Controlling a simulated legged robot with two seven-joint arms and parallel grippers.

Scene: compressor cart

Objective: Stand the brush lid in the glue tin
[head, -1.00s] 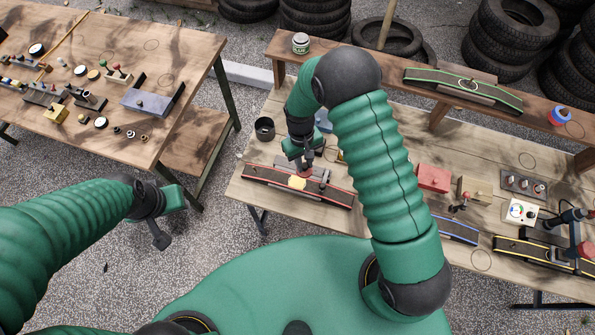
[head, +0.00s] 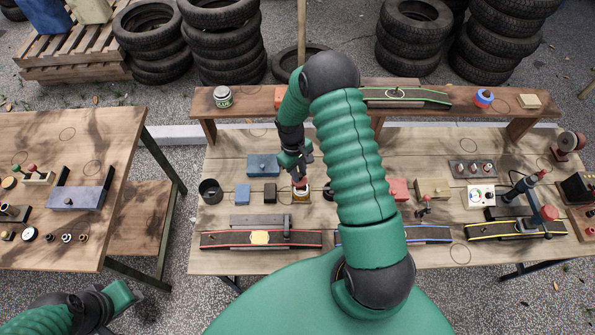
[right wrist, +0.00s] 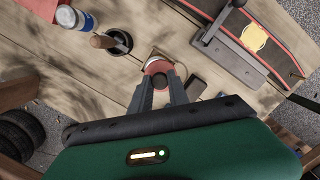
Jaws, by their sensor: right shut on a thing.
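My right gripper (head: 301,172) is shut on a small round red-topped thing (head: 300,184), which I take for the brush lid. It also shows as a red ring between the fingertips (right wrist: 160,70) in the right wrist view. A brown square piece (head: 301,198) is just below it; I cannot tell whether they touch. The right wrist view also shows a dark round tin with a wooden handle (right wrist: 103,41). My left gripper (head: 122,296) is at lower left, its fingers hidden.
A black cup (head: 210,191), blue boxes (head: 263,166) and a black block (head: 270,193) stand left of the right gripper. A red-edged rail (head: 215,239) lies nearer me. My right arm hides part of the workbench. A red box (head: 399,189) stands right of it.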

